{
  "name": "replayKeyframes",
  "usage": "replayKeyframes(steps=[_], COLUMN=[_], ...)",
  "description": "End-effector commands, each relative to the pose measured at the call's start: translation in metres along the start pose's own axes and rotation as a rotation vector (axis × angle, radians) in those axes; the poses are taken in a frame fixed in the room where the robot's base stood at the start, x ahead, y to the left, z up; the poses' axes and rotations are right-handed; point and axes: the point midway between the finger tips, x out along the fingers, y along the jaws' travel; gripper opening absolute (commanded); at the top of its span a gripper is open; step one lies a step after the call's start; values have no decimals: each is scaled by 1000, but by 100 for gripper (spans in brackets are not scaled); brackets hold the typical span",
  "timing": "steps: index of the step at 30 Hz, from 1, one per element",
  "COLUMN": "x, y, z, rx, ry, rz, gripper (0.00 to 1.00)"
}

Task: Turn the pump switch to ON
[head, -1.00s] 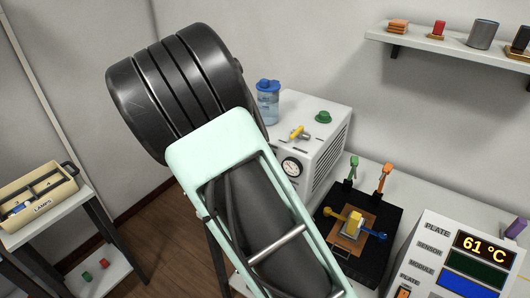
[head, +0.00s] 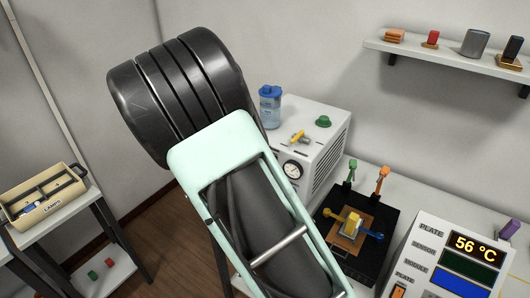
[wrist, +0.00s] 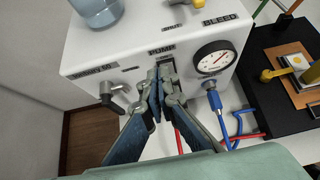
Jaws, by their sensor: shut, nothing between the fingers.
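The white pump box (head: 310,120) stands on the bench behind my arm in the head view. In the wrist view, its front panel carries the "PUMP" label (wrist: 161,50) with the dark pump switch (wrist: 168,66) just below. My gripper (wrist: 157,88) is shut and empty, its fingertips at the switch. The fingertips cover the lower part of the switch, so its position and any contact cannot be told. My arm hides the gripper and switch in the head view.
The round gauge (wrist: 215,58) is right of the switch, above a blue hose fitting (wrist: 213,98). A dark tap (wrist: 112,92) is on the left. A blue-capped bottle (head: 270,108) stands on the box. The plate display (head: 477,247) reads 56 °C.

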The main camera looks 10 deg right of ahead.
Motion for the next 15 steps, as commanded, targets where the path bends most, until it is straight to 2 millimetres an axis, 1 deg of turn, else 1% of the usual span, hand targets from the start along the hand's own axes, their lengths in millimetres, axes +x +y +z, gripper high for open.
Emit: replayKeyframes(steps=[1,9,15], x=[-11,-62,-87], y=[2,2,1], z=[4,18,25], rx=[3,1,0], ry=[1,4,5], rz=[5,6,4], gripper=[0,0,0])
